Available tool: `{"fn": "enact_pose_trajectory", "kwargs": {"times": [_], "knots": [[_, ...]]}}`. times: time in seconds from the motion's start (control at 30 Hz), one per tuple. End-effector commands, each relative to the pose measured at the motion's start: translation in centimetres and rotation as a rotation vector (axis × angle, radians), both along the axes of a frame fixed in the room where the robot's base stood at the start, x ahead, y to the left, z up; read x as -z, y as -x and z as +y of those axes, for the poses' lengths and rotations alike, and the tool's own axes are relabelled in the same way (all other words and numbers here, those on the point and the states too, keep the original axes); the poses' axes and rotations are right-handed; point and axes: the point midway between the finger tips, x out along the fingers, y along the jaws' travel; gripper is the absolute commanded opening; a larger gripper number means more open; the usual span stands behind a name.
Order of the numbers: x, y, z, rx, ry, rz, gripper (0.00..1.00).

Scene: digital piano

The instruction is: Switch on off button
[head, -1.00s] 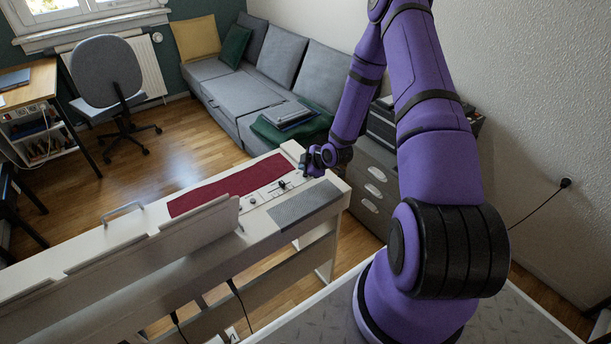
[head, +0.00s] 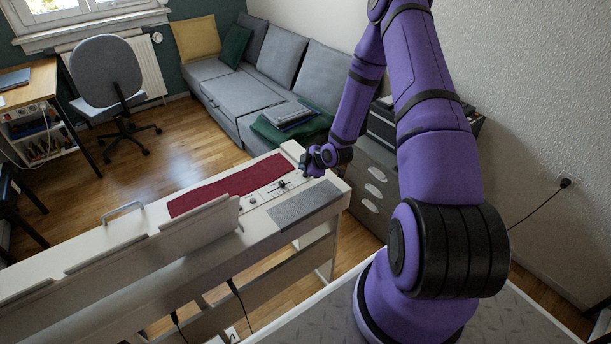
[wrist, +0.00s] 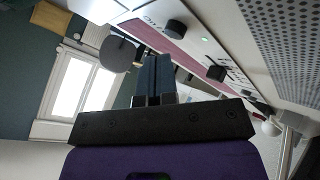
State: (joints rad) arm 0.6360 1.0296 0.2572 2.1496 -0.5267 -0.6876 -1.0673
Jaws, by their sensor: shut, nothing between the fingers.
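The white digital piano (head: 150,270) stands in the lower left of the head view, with a control panel (head: 265,195) at its right end. In the wrist view a black round knob (wrist: 175,28) and a black block-shaped control (wrist: 216,73) stand up from the panel. A small green light (wrist: 204,39) glows between them. My gripper (head: 305,170) is over the panel's far right end. Its fingers (wrist: 153,75) are shut and empty; contact with the panel cannot be told.
A red cloth strip (head: 225,187) lies along the piano top, and a grey perforated grille (head: 305,206) is at its near right. A grey drawer cabinet (head: 372,190) stands right of the piano. A grey sofa (head: 240,95) is behind, with open wooden floor (head: 150,165) at left.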

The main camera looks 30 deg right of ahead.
Motion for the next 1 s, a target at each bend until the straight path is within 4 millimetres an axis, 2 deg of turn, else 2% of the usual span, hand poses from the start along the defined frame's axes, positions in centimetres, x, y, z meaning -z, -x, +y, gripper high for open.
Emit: {"fn": "enact_pose_trajectory", "kwargs": {"times": [0.27,1.0], "knots": [[0.8,0.0,0.0,-0.001,0.0,-0.001,0.0],[1.3,0.0,0.0,-0.001,0.0,0.001,0.0]]}}
